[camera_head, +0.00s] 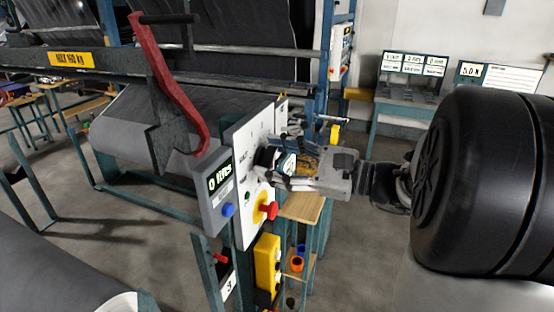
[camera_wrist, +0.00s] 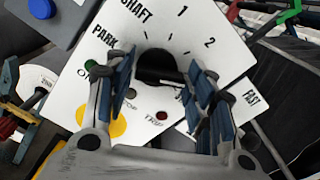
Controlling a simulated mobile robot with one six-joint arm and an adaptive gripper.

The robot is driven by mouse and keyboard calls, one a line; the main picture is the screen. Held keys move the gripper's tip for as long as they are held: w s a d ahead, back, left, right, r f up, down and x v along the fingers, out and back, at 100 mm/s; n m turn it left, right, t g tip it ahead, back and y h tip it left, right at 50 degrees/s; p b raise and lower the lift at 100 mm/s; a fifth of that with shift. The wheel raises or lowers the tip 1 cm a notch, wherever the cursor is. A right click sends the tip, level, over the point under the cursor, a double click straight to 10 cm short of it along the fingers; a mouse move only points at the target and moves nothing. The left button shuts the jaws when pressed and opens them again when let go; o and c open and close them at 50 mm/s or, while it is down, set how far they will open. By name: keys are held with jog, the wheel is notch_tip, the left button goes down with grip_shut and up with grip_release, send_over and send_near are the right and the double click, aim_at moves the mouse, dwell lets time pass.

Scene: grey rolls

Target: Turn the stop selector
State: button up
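The white control panel (camera_head: 251,137) stands upright at the centre of the head view. A round black selector knob (camera_head: 266,157) sits on it, partly hidden by my gripper. In the wrist view the knob (camera_wrist: 158,66) is ringed by tick marks and labels, with PARK, SHAFT, 1 and 2 readable. My gripper (camera_head: 285,163) is in front of the panel at the knob. In the wrist view its fingers (camera_wrist: 160,72) are apart, one on each side of the knob. A small gap seems to show on each side; contact cannot be told.
A red emergency button (camera_head: 269,210) on a yellow disc sits below the knob. A grey display box (camera_head: 214,196) with a blue button is at the panel's left. A red lever (camera_head: 168,85) rises at upper left. A yellow button box (camera_head: 267,264) hangs below.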

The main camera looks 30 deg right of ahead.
jog(key=c, duration=0.6)
jog(key=shift+c, duration=0.2)
jog(key=shift+f+n+b, duration=0.1)
jog(key=shift+n+b, duration=0.3)
jog(key=shift+b, duration=0.05)
jog(key=n+b, duration=0.7)
jog(key=shift+s+a+b, duration=0.1)
jog(key=shift+b, duration=0.2)
jog(key=o, duration=1.1)
jog(key=shift+c, duration=0.2)
